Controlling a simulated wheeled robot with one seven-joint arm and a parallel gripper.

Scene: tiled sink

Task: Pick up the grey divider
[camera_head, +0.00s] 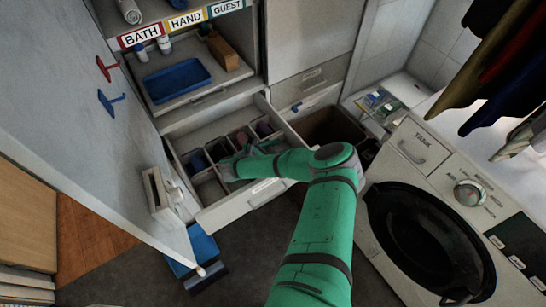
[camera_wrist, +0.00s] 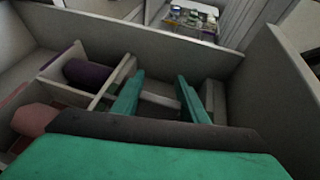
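My gripper (camera_wrist: 160,77) is inside the open drawer (camera_wrist: 215,55), with its two green fingers spread apart. A short pale grey bar (camera_wrist: 160,99) shows low between the fingers, and a grey upright piece (camera_wrist: 214,100) stands close to the right finger. I cannot tell whether either finger touches them. The grey divider (camera_wrist: 121,72) has thin walls forming compartments to the left of the fingers. My gripper's palm hides its near part. In the head view, my green arm reaches over the drawer and my gripper (camera_head: 246,152) covers part of the compartments.
A dark purple roll (camera_wrist: 88,73) and a reddish item (camera_wrist: 35,118) lie in compartments left of my gripper. In the head view, a blue tray (camera_head: 178,80) sits on the shelf above. An open door (camera_head: 90,110) stands left, and a washing machine (camera_head: 440,190) right.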

